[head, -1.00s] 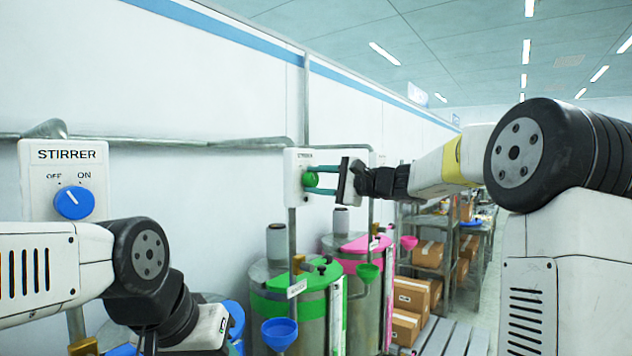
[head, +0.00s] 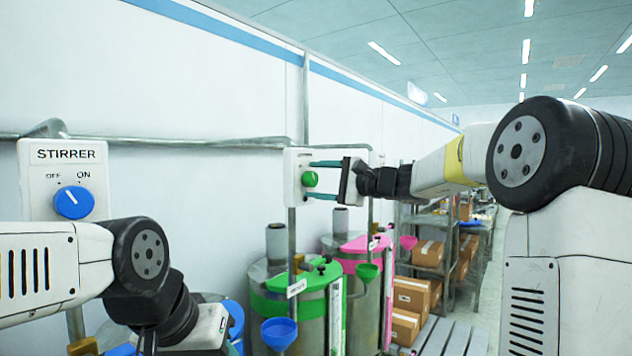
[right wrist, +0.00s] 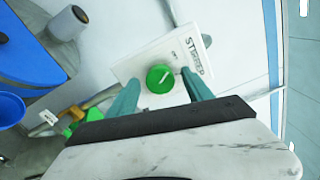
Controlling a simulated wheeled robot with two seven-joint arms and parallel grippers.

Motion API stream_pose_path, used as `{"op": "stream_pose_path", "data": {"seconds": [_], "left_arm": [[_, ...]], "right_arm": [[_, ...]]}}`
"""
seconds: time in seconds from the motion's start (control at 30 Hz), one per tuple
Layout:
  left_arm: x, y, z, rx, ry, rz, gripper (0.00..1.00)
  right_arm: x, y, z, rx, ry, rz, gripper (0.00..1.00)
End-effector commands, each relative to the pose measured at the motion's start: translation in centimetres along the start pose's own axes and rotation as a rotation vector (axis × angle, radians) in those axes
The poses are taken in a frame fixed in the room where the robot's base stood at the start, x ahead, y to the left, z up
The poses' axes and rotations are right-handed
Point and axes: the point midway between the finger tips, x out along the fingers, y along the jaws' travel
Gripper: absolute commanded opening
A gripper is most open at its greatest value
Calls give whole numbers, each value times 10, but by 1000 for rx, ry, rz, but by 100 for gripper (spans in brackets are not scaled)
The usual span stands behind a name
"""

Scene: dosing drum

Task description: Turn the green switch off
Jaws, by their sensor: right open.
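The green switch (head: 310,179) is a round knob on a white STIRRER plate (head: 292,162) on the wall. My right gripper (head: 319,180) has its teal fingers spread open, one above and one below the knob in the head view. In the right wrist view the knob (right wrist: 160,79) sits between the two fingertips (right wrist: 160,74), with a gap on each side. A short white mark shows on its face, slanting to the upper right in that picture.
A blue STIRRER switch (head: 73,202) is on another plate at the left. Below the green switch stand a green-banded drum (head: 305,305) and a pink-topped drum (head: 362,246) with funnels. Boxes (head: 410,295) stand further right. Pipes run along the wall.

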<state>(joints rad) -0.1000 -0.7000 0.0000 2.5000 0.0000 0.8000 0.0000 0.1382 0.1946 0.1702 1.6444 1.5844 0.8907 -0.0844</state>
Motion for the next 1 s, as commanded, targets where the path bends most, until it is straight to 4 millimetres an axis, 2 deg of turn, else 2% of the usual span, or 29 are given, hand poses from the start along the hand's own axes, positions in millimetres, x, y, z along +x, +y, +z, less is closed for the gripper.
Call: {"op": "stream_pose_path", "data": {"seconds": [0.3, 0.4, 0.53, 0.87, 0.97, 1.0], "left_arm": [[0, 0, 0, 0, 0, 0, 36], [0, 0, 0, 0, 0, 0, 36], [0, 0, 0, 0, 0, 0, 36], [0, 0, 0, 0, 0, 0, 36], [0, 0, 0, 0, 0, 0, 36], [0, 0, 0, 0, 0, 0, 36]], "right_arm": [[-53, 0, -1, -1, 5, 1, 59], [-65, 0, -1, -2, 4, 0, 59], [-72, 1, -1, 0, 3, 1, 59], [-73, 2, 2, -4, 1, 7, 59], [-76, 16, 18, -41, -2, 67, 59], [-79, 26, 30, -71, -6, 114, 59]]}}
